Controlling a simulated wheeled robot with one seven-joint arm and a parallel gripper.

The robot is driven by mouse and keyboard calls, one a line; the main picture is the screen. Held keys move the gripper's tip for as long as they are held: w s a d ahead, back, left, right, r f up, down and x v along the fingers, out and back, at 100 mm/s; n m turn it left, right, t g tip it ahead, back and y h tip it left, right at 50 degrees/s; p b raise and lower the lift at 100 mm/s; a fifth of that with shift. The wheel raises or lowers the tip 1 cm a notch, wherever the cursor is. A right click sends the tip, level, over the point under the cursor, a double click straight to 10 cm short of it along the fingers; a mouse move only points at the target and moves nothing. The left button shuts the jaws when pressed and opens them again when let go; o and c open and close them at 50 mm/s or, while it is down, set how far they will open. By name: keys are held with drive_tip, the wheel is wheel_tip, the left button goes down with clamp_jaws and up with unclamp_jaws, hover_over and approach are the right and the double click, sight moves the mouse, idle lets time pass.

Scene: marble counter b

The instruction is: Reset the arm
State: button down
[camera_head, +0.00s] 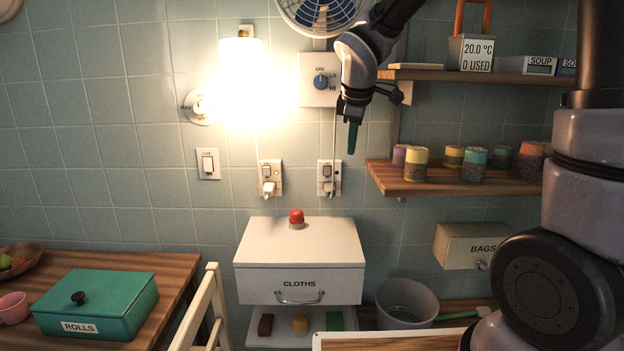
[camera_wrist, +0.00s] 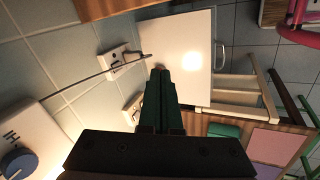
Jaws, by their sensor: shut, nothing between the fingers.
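My arm reaches in from the upper right in the head view. My gripper (camera_head: 352,138) hangs pointing down in front of the tiled wall, below and right of the fan dial panel (camera_head: 319,80). Its green fingers are shut together with nothing between them. In the wrist view my gripper (camera_wrist: 159,75) shows its fingers closed, over the white top of the cloths cabinet (camera_wrist: 185,45). The gripper appears apart from everything around it.
The spice shelf (camera_head: 450,184) with several jars is close on the right. A fan (camera_head: 322,12) and a lit lamp (camera_head: 240,80) are on the wall. Below stand the cloths cabinet (camera_head: 300,245) with a red button (camera_head: 296,217), and a bin (camera_head: 406,302).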

drive_tip(key=s+d+r+m+t+y, duration=0.1)
drive_tip(key=s+d+r+m, duration=0.3)
drive_tip(key=s+d+m, duration=0.3)
drive_tip(key=s+d+r+m+t+y, duration=0.1)
drive_tip(key=s+d+r+m, duration=0.4)
drive_tip(key=s+d+m, duration=0.3)
drive_tip(key=s+m, duration=0.4)
drive_tip(key=shift+d+r, duration=0.15)
drive_tip(key=shift+r, duration=0.1)
idle(0.4)
